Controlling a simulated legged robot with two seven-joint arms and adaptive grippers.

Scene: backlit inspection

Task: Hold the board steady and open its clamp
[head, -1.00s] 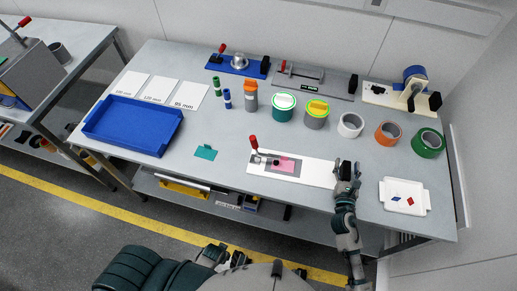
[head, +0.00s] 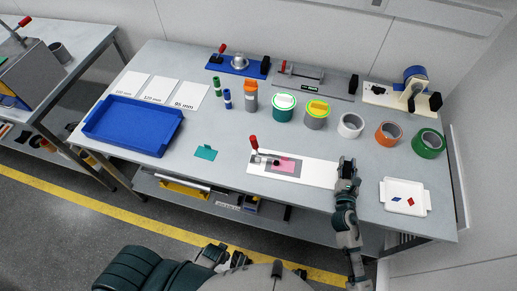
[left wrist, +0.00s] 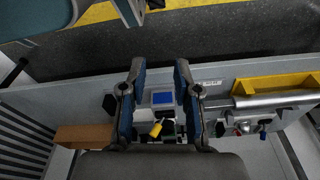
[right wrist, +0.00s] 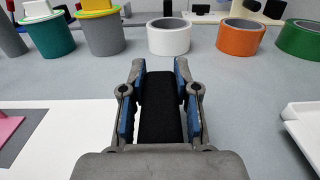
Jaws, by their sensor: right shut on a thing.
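The white board (head: 318,173) lies flat near the table's front edge. Its red-handled clamp (head: 254,145) stands at the left end, handle upright, beside a grey plate with a pink piece (head: 284,165). My right gripper (head: 347,168) is at the board's right end, shut on the black block (right wrist: 160,105) there; the right wrist view shows a finger on each side of it. My left gripper (head: 226,256) is in front of the table, apart from the board. In the left wrist view its fingers (left wrist: 160,72) are spread and empty, with the lower shelf beyond.
Right of my right gripper is a white tray (head: 388,207) with two small pieces. Tape rolls, including an orange one (head: 387,133), and lidded cups stand behind the board. A teal piece (head: 205,152) and a blue tray (head: 160,145) lie left.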

